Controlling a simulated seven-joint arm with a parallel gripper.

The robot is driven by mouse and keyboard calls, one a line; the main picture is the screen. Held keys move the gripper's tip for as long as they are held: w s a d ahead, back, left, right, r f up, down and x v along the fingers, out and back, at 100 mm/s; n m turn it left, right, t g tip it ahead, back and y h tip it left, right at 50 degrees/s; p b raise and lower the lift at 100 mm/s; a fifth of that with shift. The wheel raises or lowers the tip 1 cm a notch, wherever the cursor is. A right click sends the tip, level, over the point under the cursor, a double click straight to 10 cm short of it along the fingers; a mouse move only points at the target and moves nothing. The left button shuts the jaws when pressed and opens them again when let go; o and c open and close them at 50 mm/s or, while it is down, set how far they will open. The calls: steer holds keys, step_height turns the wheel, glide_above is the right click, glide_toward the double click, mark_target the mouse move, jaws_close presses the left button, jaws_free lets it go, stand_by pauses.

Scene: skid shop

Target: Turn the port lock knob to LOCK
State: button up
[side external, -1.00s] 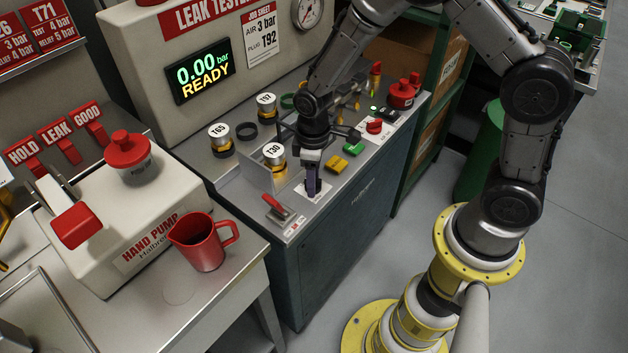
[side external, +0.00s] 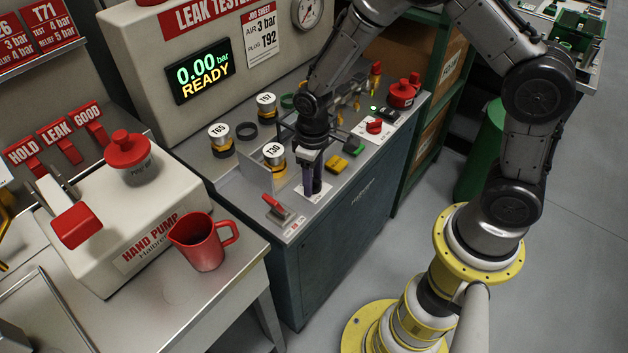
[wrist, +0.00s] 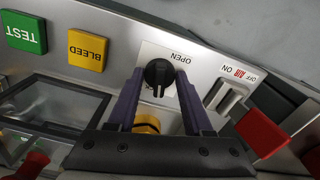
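The port lock knob (wrist: 159,74) is a round black knob with a pale pointer mark, on a white plate. My gripper (wrist: 160,76) is open, with one purple finger on each side of the knob. The fingers look close to it, but whether they touch I cannot tell. In the side external view my gripper (side external: 312,190) points down at the white plate on the bench front, and its fingers hide most of the knob.
Beside the plate is a red-handled AIR switch (wrist: 262,133), also in the side external view (side external: 276,206). Yellow BLEED (wrist: 88,50) and green TEST (wrist: 24,32) buttons lie on the other side. A T30 plug (side external: 274,156) stands close behind my gripper.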

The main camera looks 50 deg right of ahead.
steer(key=shift+r, duration=0.1)
steer(key=shift+r, duration=3.6)
steer(key=shift+r, duration=0.15)
steer(key=s+d+r+m+t, duration=0.1)
steer(key=s+d+r+t, duration=0.15)
steer(key=r, duration=0.65)
steer(key=s+d+r+t, duration=0.15)
steer(key=s+r, duration=0.25)
steer(key=r, duration=0.5)
steer(key=s+d+m+t, duration=0.1)
steer(key=s, duration=1.2)
steer(key=shift+s+m+t, duration=0.15)
steer(key=shift+m+t, duration=0.15)
steer(key=shift+m, duration=0.1)
